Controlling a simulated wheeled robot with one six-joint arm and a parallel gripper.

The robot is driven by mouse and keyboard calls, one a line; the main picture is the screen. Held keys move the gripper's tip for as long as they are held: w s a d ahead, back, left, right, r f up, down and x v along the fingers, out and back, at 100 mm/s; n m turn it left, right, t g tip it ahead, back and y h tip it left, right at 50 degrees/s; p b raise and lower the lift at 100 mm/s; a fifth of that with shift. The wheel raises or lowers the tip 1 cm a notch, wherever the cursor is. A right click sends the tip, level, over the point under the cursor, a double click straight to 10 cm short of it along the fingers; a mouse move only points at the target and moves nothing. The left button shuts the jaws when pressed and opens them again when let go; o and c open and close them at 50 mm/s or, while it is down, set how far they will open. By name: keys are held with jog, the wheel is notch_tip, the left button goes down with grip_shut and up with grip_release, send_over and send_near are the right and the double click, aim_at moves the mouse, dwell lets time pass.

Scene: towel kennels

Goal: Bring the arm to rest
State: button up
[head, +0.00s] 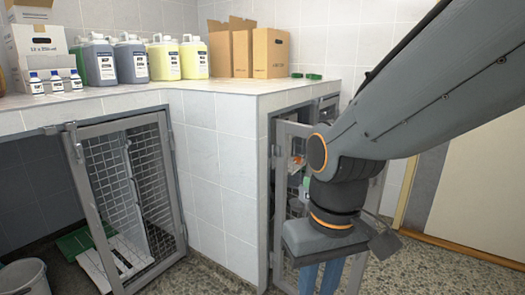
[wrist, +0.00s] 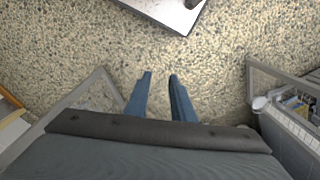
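My arm reaches in from the right in the head view and bends down in front of the right kennel door. My gripper (head: 321,278) points down at its end, its blue fingers partly cut off by the lower picture edge. In the wrist view my gripper (wrist: 160,75) shows two blue fingers, spread apart, with only speckled floor between them. It holds nothing. The mesh kennel door (head: 292,165) stands partly behind my arm, so part of it is hidden.
A left mesh kennel door (head: 125,190) stands below a tiled counter (head: 240,88). The counter bears jugs (head: 131,62), cardboard boxes (head: 270,52) and small bottles (head: 57,82). A bucket (head: 24,277) stands at lower left. Speckled floor (head: 430,270) is clear at lower right.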

jog(key=d+r+m+p, duration=0.3)
jog(key=d+r+p, duration=0.7)
jog(key=p, duration=0.9)
notch_tip(320, 180, up, 2)
jog(key=shift+s+d+r+h+p, duration=0.25)
jog(key=shift+h+p, duration=0.05)
